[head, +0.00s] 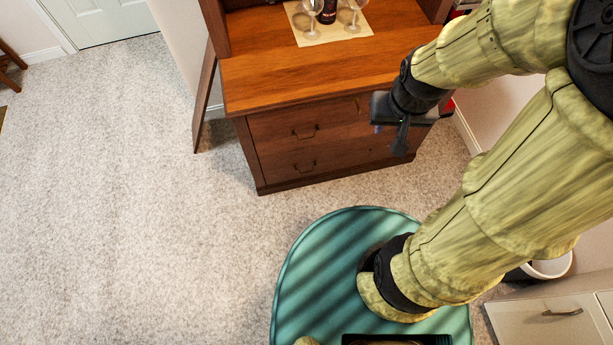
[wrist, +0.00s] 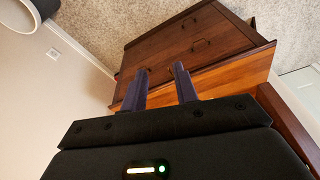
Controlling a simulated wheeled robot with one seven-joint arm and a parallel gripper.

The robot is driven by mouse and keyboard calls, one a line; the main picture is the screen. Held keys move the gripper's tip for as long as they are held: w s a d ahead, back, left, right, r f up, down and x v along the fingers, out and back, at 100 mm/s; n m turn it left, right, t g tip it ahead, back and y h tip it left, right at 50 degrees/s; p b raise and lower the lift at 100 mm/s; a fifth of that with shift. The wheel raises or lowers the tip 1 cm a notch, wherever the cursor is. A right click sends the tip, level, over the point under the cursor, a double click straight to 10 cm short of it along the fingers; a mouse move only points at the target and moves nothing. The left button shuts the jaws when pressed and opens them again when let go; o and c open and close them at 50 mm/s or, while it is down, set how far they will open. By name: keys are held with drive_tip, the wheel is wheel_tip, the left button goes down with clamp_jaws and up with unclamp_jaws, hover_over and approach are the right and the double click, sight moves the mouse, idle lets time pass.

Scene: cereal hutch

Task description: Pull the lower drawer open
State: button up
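The wooden hutch's lower drawer (head: 319,166) is at the bottom of the cabinet in the head view, below the upper drawer (head: 290,124). Both look shut. My gripper (head: 401,143) hangs in front of the cabinet's right side, apart from the handles, and hides part of the drawer fronts. In the wrist view my gripper's two fingers (wrist: 158,88) are spread with nothing between them, and the drawer fronts (wrist: 190,45) show beyond them.
The hutch top (head: 290,75) holds a mat (head: 333,38) with two glasses and a dark bottle (head: 326,10). A white bin (head: 548,269) and pale cabinet (head: 545,325) stand at right. Carpet at left is clear.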

drive_tip(key=shift+f, duration=0.1)
drive_tip(key=w+d+f+m+g+y+b, duration=0.1)
drive_tip(key=w+f+y+b, duration=0.15)
drive_tip(key=f+b, duration=1.7)
drive_tip(key=w+f+y+b, duration=0.1)
drive_tip(key=w+f+b, duration=0.45)
drive_tip(key=f, duration=2.45)
drive_tip(key=w+a+f+m+t+y+b, duration=0.1)
drive_tip(key=a+f+m+t+y+b, duration=0.1)
drive_tip(key=f+b, duration=0.7)
drive_tip(key=w+a+f+m+t+y+b, duration=0.2)
drive_tip(key=f+m+t+b, duration=0.2)
drive_tip(key=f+b, duration=0.6)
drive_tip(key=w+a+f+m+t+y+b, duration=0.2)
drive_tip(key=f+m+t+b, duration=0.2)
drive_tip(key=f+b, duration=0.6)
drive_tip(key=shift+a+t+b, duration=0.35)
drive_tip(key=shift+t+b, duration=0.05)
drive_tip(key=shift+b, duration=0.05)
drive_tip(key=shift+f+y, duration=0.15)
drive_tip(key=shift+y, duration=0.1)
